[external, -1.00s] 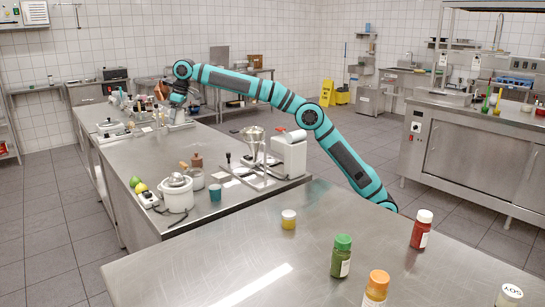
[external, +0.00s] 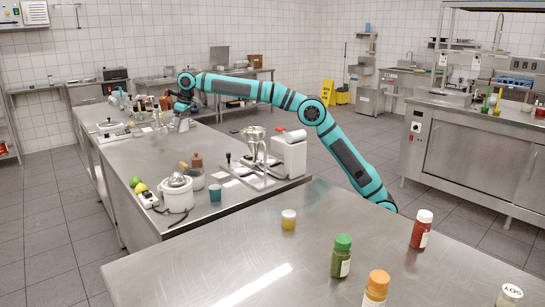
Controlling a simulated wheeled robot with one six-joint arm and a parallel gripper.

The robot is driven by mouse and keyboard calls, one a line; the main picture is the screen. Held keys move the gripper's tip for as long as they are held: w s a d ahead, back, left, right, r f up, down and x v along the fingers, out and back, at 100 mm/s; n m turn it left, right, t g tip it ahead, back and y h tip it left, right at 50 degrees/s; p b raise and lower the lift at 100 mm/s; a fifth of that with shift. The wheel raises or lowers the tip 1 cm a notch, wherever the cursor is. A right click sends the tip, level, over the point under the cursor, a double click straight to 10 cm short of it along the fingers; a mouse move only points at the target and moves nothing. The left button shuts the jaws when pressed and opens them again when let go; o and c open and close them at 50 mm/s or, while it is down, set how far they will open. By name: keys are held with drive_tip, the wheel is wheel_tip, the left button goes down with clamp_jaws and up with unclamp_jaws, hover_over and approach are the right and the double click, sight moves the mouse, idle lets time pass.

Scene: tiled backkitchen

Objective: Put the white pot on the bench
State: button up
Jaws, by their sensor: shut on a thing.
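A white pot-like vessel with a steel top (external: 177,196) stands upright at the near left end of the long steel bench (external: 150,165). My gripper (external: 181,107) is far from it, low over the far part of the same bench. It is shut on a small pale object (external: 183,123), too small and partly hidden to name surely; it could be a white pot. I cannot tell whether this object touches the bench top.
A white machine (external: 289,155) and a steel stand (external: 255,150) stand at the bench's right edge, below my arm. A teal cup (external: 215,192) and jars stand near the steel-topped vessel. Several bottles crowd the bench beside my gripper. The bench middle is mostly clear.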

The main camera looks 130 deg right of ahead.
sight(187, 118)
wheel_tip(187, 118, down, 10)
drive_tip(key=shift+r, duration=0.1)
idle(0.4)
drive_tip(key=o, duration=1.2)
drive_tip(key=v, duration=1.2)
